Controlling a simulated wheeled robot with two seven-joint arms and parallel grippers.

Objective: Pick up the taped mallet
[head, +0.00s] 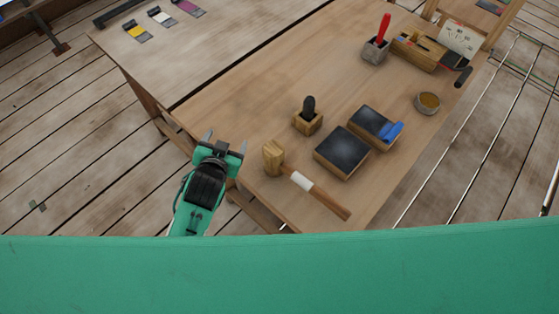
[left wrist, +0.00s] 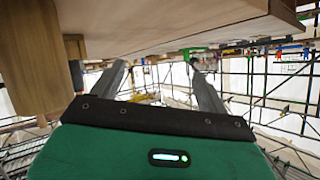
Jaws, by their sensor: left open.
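The taped mallet lies on the wooden table in the head view. Its blocky pale wood head (head: 273,157) is near the table's left edge. White tape (head: 301,181) wraps the handle, whose bare brown end (head: 333,204) points toward the near right. My left gripper (head: 226,141) is at the table's left edge, left of the mallet head and apart from it. Its two grey fingers are spread and empty, which the left wrist view (left wrist: 162,75) also shows. My right gripper is not in view.
Two dark-topped blocks (head: 341,152) (head: 371,124) lie right of the mallet; one has a blue piece (head: 391,131). A wooden holder (head: 308,123) with a black-handled tool stands behind. A grey holder (head: 375,51) and round tin (head: 428,102) are farther. Table wood (left wrist: 150,25) fills the wrist view's top.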

